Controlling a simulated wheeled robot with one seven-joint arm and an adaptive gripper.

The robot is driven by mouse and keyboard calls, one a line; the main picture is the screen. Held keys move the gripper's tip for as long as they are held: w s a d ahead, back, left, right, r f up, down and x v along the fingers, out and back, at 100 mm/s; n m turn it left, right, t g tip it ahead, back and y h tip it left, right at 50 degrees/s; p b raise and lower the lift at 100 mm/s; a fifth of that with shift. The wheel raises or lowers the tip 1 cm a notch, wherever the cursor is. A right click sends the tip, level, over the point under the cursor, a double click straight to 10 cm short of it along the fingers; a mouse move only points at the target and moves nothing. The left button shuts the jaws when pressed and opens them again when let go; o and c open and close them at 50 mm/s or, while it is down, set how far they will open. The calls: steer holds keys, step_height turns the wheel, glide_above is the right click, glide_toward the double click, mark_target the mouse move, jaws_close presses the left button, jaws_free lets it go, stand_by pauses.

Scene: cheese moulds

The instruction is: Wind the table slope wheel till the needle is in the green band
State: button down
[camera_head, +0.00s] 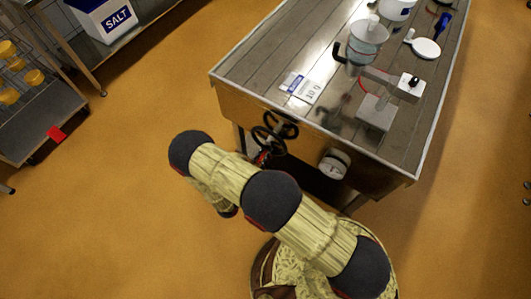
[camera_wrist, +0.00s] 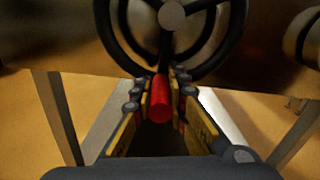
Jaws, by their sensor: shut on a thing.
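The slope wheel (camera_head: 274,128) is a dark spoked handwheel on the front side of the table (camera_head: 235,103). In the wrist view the wheel (camera_wrist: 235,30) fills the top middle, with a grey hub. A red handle (camera_wrist: 160,98) stands out from its lower rim. My gripper (camera_wrist: 160,100) is shut on this red handle, with yellow-lined fingers on both sides. In the head view my gripper is mostly hidden behind my arm, near the wheel. A round pale gauge (camera_head: 334,164) sits right of the wheel on the same side. Its needle and green band are too small to make out.
A rack with yellow rounds (camera_head: 35,78) and a salt box (camera_head: 103,17) stand left. The floor between is clear.

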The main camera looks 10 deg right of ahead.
steer(key=shift+s+d+r+n+p, duration=0.4)
steer(key=shift+s+d+n, duration=0.25)
steer(key=shift+n, duration=0.8)
steer(key=shift+s+d+r+n+p, duration=0.25)
steer(key=shift+s+d+n+p, duration=0.35)
steer(key=shift+n, duration=0.9)
steer(key=shift+s+d+r+n+p, duration=0.3)
steer(key=shift+d+n, duration=0.5)
steer(key=shift+n, duration=0.65)
steer(key=shift+s+r, duration=0.1)
steer(key=c, duration=1.7)
jaws_free()
steer(key=v, duration=1.2)
